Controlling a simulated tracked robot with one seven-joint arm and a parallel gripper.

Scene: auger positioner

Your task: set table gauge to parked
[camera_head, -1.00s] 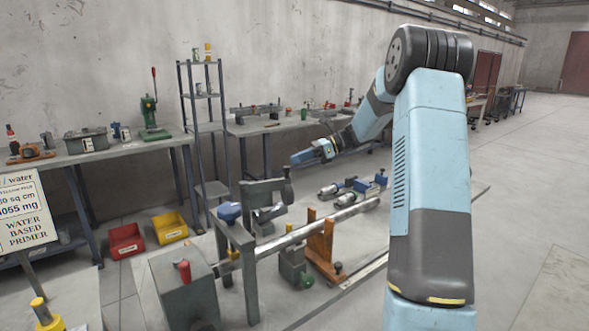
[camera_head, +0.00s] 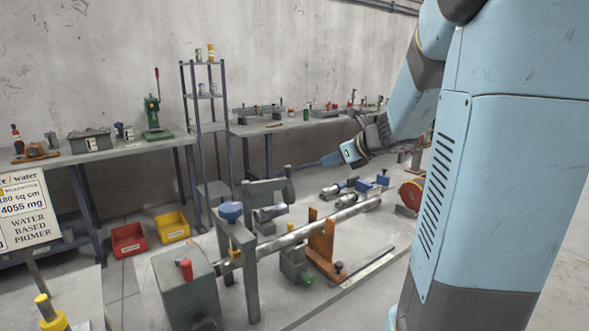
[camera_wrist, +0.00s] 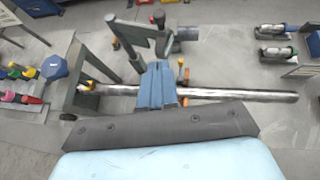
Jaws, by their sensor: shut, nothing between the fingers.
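I cannot tell for certain which part is the table gauge. A grey C-shaped frame (camera_head: 268,190) stands on the pale bed behind the long steel bar (camera_head: 330,222); it also shows in the wrist view (camera_wrist: 136,38). My gripper (camera_head: 328,160) is in the air to the upper right of this frame in the head view. In the wrist view my shut blue fingers (camera_wrist: 157,66) overlap the bar and point towards the frame's lower end. Whether they touch anything is unclear. Nothing shows between them.
A grey stand with a blue knob (camera_head: 230,212) and a grey box with a red grip (camera_head: 187,285) are at the bar's left end. An orange support (camera_head: 321,248) stands under the bar. Blue-and-silver cylinders (camera_head: 340,188) lie behind. Benches line the wall.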

